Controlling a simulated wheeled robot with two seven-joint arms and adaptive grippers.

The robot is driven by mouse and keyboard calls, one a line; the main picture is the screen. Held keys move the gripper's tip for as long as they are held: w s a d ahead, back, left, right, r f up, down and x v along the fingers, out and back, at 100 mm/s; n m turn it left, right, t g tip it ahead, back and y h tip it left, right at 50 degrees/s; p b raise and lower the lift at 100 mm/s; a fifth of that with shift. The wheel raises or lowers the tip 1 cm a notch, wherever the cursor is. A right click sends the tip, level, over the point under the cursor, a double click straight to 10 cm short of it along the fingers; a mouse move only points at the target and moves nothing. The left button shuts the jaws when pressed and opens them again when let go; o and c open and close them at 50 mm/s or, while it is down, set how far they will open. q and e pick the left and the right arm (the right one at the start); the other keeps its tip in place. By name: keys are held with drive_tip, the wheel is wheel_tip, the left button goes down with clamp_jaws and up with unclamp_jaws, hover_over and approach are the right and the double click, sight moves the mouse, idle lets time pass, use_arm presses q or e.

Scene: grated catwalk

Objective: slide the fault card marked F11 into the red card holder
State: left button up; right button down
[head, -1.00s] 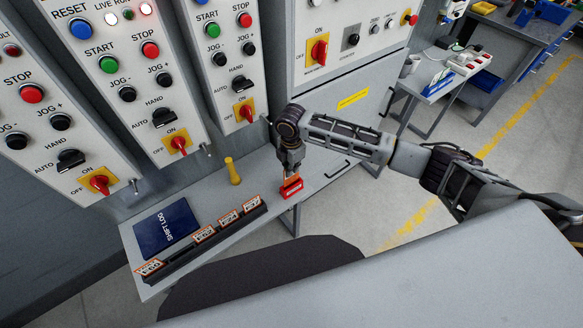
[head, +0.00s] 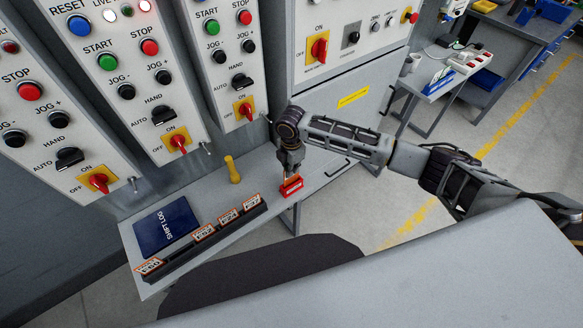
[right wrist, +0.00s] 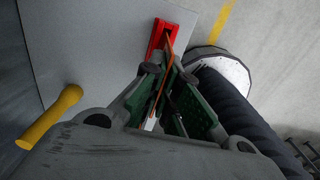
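The red card holder (head: 291,188) stands on the right part of the grey shelf, and it also shows at the top of the right wrist view (right wrist: 175,22). My right gripper (head: 290,168) is right above the holder, pointing down. An orange-edged card (right wrist: 168,62) is between its fingers (right wrist: 170,74), which look shut on it. The card's far end reaches the holder's slot; how deep it sits is hidden. The card's mark cannot be read. My left gripper is not in view.
A dark rack (head: 190,250) with several orange-and-white cards lies along the shelf's front edge. A blue shift log (head: 165,228) lies behind it. A yellow peg-like object (head: 233,170) stands left of the holder; control panels (head: 130,85) rise behind the shelf (head: 205,194).

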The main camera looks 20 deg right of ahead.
drive_tip(key=shift+f+b, duration=0.45)
drive_tip(key=shift+f, duration=1.4)
drive_tip(key=c, duration=1.6)
unclamp_jaws()
drive_tip(key=shift+o, duration=0.4)
drive_tip(key=o, duration=0.4)
drive_tip(key=shift+c, duration=0.2)
drive_tip(key=shift+r+p, duration=0.55)
drive_tip(key=shift+r, duration=0.05)
drive_tip(key=shift+r+p, duration=3.5)
drive_tip(key=shift+p, duration=0.2)
